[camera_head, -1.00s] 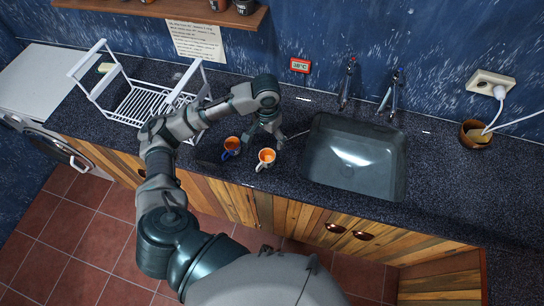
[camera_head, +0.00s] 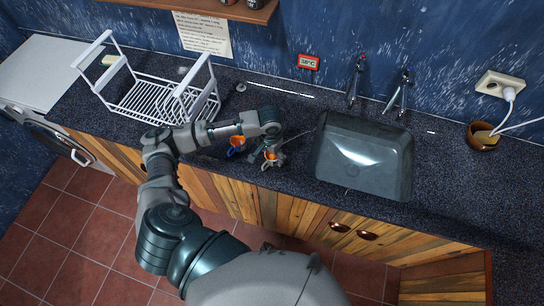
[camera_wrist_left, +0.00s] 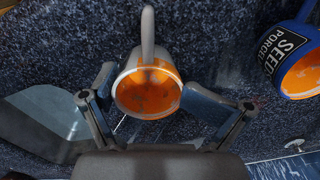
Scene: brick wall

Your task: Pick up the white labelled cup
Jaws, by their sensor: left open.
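The white cup (camera_head: 268,164), orange inside, stands on the dark counter left of the sink. In the left wrist view the white cup (camera_wrist_left: 131,65) shows its rim and white handle; I see no label on it. My left gripper (camera_head: 271,150) is open at the cup, partly covering it in the head view. In the wrist view the fingers of my left gripper (camera_wrist_left: 152,100) are on either side of the cup. A blue cup (camera_head: 234,150) with an orange inside is close by on the left; its white lettering shows in the wrist view (camera_wrist_left: 283,50). My right gripper is not in view.
The sink (camera_head: 365,155) lies to the right, with two taps behind it. A white dish rack (camera_head: 160,105) stands on the left. A brown bowl (camera_head: 483,137) is at the far right. The counter's front edge is close to the cups.

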